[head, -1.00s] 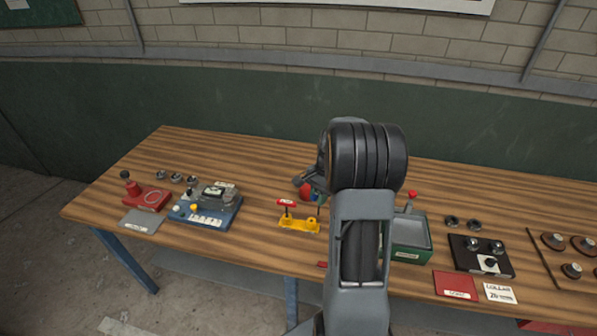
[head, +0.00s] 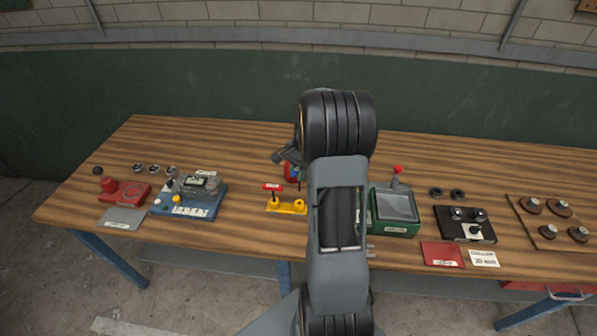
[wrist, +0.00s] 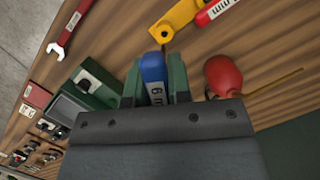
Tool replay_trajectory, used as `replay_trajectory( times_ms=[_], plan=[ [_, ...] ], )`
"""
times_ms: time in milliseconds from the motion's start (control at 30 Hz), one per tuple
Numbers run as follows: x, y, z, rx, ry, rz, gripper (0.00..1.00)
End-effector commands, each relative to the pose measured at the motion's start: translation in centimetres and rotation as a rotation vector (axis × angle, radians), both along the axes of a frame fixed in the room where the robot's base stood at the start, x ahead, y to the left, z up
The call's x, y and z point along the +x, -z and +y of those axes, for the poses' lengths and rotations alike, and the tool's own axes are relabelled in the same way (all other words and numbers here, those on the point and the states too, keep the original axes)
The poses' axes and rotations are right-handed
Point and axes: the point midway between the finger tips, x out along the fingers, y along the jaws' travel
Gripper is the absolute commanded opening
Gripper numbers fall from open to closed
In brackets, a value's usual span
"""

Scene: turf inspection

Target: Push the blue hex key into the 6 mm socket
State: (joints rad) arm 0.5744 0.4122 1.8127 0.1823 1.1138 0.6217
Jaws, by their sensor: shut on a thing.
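My gripper (wrist: 154,82) is shut on the blue hex key (wrist: 155,72), whose handle is marked 6 mm in the wrist view. In the head view my arm hides most of the key and the jaws. The yellow holder (head: 287,206) stands on the table just in front of the key, with a red-handled key (head: 272,188) upright at its left end. In the wrist view the yellow holder (wrist: 178,17) is just beyond the key's handle. The 6 mm socket is not clearly visible. I cannot tell whether the key's tip is in it.
A red rounded object (wrist: 223,75) sits close beside my gripper. A green box (head: 395,211) with a red-knobbed lever stands to the right. A blue device (head: 187,197) stands to the left. A red wrench (wrist: 70,28) shows in the wrist view. The back of the table is clear.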

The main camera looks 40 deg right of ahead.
Motion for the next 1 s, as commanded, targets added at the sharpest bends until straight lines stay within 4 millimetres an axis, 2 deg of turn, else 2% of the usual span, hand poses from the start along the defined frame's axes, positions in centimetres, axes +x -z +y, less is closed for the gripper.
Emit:
replay_trajectory(
  times_ms=[533, 1000],
  plan=[
    [0.0, 4.6, 0.1, 0.001, -0.002, 0.001, 0.00],
    [0.0, 5.3, 0.1, 0.000, -0.002, 0.000, 0.00]
  ],
)
